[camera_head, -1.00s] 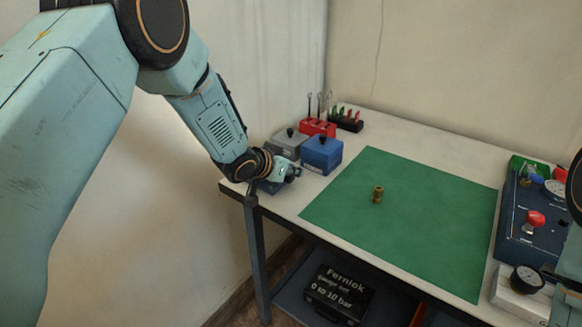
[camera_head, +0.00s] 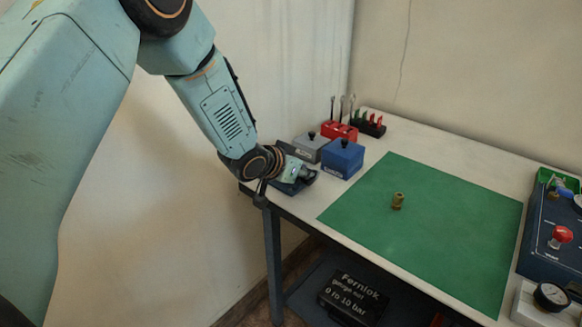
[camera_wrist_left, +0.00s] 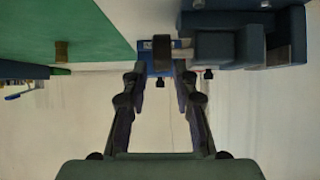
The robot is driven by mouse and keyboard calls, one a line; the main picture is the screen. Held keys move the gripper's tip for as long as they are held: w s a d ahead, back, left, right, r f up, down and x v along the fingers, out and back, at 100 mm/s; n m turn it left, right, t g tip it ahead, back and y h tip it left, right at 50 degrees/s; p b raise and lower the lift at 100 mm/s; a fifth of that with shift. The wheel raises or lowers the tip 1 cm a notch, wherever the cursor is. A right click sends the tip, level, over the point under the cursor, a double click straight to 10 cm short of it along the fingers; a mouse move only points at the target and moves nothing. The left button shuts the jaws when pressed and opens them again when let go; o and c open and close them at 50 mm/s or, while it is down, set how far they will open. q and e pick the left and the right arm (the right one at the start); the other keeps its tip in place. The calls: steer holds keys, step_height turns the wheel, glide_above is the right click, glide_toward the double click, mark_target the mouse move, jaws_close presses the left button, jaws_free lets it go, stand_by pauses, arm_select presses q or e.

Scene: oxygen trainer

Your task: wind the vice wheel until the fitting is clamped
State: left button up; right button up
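The brass fitting (camera_head: 397,201) stands upright on the green mat, well right of my left gripper; it also shows in the left wrist view (camera_wrist_left: 61,51), which is upside down. The dark blue vice (camera_head: 291,187) sits at the table's left corner, partly hidden by my left gripper (camera_head: 308,174). In the left wrist view the vice body (camera_wrist_left: 228,48) is at upper right, with a dark wheel-like part (camera_wrist_left: 162,47) seen edge-on at its left. My left gripper (camera_wrist_left: 160,78) is open, its fingertips short of that part with a gap between them. My right gripper is out of view.
A blue box (camera_head: 342,160) and a grey box (camera_head: 311,147) stand close behind my left gripper. A red tool holder (camera_head: 340,131) is further back. The green mat (camera_head: 450,225) is otherwise clear. A blue panel (camera_head: 545,235) and a gauge (camera_head: 551,297) are at right.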

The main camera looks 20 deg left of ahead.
arm_select(q)
steer(key=v, duration=0.8)
steer(key=shift+s, duration=0.1)
